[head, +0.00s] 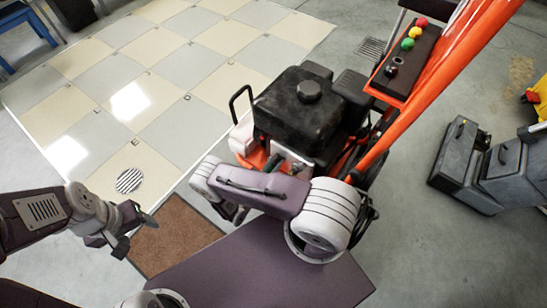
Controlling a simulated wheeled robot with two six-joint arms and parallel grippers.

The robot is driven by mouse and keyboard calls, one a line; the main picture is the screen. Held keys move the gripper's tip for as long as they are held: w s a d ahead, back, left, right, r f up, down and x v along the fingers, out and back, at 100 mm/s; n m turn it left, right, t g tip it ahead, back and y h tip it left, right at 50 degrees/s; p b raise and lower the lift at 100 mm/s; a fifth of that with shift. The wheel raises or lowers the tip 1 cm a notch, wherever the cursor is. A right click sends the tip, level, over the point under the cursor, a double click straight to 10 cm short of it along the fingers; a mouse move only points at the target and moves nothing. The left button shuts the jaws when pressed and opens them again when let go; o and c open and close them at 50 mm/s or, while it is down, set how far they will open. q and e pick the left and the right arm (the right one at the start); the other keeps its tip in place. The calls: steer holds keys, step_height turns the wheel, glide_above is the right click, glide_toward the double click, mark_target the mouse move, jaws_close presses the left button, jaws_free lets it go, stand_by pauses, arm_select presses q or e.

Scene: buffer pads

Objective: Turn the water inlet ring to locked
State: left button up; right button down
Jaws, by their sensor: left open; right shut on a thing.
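An orange machine with a black engine (300,105) stands at the centre of the head view. I cannot make out the water inlet ring; my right arm covers the machine's lower front. My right gripper (232,212) shows only in part, below the purple arm link, low at the machine's near left side. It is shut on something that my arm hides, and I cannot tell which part. My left gripper (128,228) is open and empty, above the brown mat's left edge and well apart from the machine.
The brown mat (175,238) lies on the floor by the tiled platform (150,75). The machine's orange handle bar (445,75) rises to the upper right, beside a panel with coloured knobs (408,55). Grey cases (478,160) stand at right. Concrete floor between is clear.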

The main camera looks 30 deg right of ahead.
steer(key=shift+s+d+f+m, duration=0.1)
steer(key=shift+s+f+m, duration=0.2)
steer(key=shift+m, duration=0.5)
steer(key=shift+s, duration=0.1)
steer(key=c, duration=1.4)
jaws_free()
steer(key=shift+o, duration=0.2)
steer(key=shift+r, duration=0.1)
steer(key=p+v, duration=0.2)
steer(key=v, duration=0.7)
